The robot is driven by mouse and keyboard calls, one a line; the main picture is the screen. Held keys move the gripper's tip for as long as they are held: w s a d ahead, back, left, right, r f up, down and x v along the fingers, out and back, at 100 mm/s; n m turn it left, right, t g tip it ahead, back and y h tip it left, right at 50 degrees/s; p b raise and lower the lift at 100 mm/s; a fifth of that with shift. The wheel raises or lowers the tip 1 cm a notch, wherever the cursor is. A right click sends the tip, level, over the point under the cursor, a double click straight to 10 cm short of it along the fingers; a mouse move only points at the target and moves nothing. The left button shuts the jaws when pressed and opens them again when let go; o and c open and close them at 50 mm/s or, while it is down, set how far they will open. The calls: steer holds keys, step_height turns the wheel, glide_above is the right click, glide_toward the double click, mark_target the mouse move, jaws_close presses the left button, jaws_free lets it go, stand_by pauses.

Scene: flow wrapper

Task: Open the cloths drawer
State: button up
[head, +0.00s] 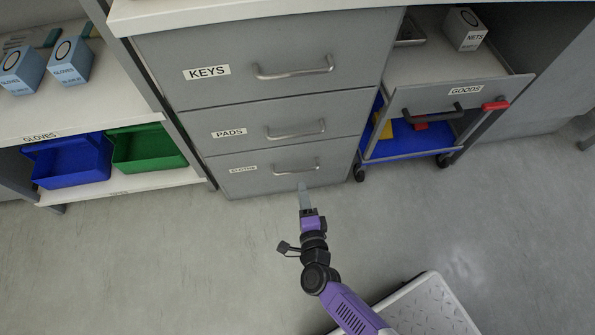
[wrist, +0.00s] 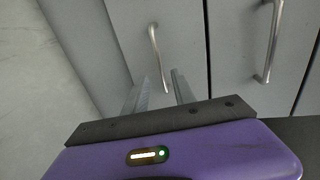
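The cloths drawer (head: 262,181) is the bottom drawer of a grey cabinet and is shut. Its label is small and blurred. Its bar handle (head: 297,170) is metal; it also shows in the wrist view (wrist: 154,48). My gripper (head: 303,186) is just in front of this drawer, near the handle. In the wrist view my gripper's two fingers (wrist: 161,82) stand apart with nothing held. The near end of the handle shows between the fingertips; I cannot tell whether it is inside the grip or beyond it.
The pads drawer (head: 250,130) and keys drawer (head: 230,88) above are shut. Left, a shelf holds blue (head: 68,164) and green (head: 148,148) bins. Floor in front looks clear.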

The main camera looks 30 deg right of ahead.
steer(key=b+x, duration=0.2)
steer(key=x, duration=0.5)
steer(key=shift+w, duration=0.3)
steer(key=shift+d, duration=0.1)
steer(key=shift+c, duration=0.2)
jaws_close()
stand_by(0.9)
